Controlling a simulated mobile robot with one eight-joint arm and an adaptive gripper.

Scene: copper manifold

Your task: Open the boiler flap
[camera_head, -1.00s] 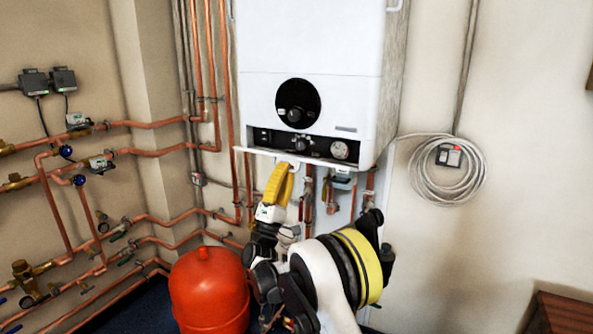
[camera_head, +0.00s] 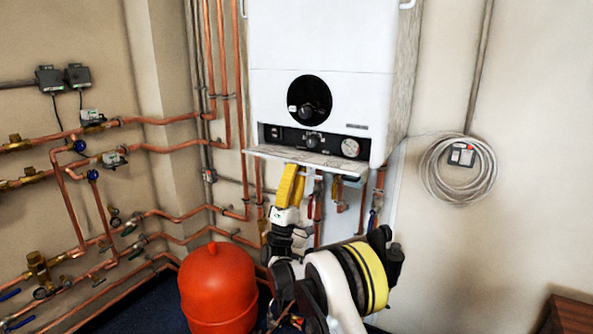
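The white boiler (camera_head: 330,40) hangs on the wall, with a round black dial window on its front. Its flap (camera_head: 310,160) is hinged down below the dark control strip (camera_head: 315,141) and juts outward. The flap's greyish inner face shows, and the knob and round gauge of the strip are exposed. My gripper (camera_head: 290,182) has yellow fingers pointing up just under the flap's front edge, left of its middle. The fingers look close together. Their tips overlap the flap edge in this view, so I cannot tell whether they touch or hold it.
Copper pipes and valves (camera_head: 315,205) hang under the boiler near my gripper. A red tank (camera_head: 217,290) stands at lower left. More pipes (camera_head: 100,200) line the left wall. A coiled cable (camera_head: 458,178) hangs at right, with bare wall around it.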

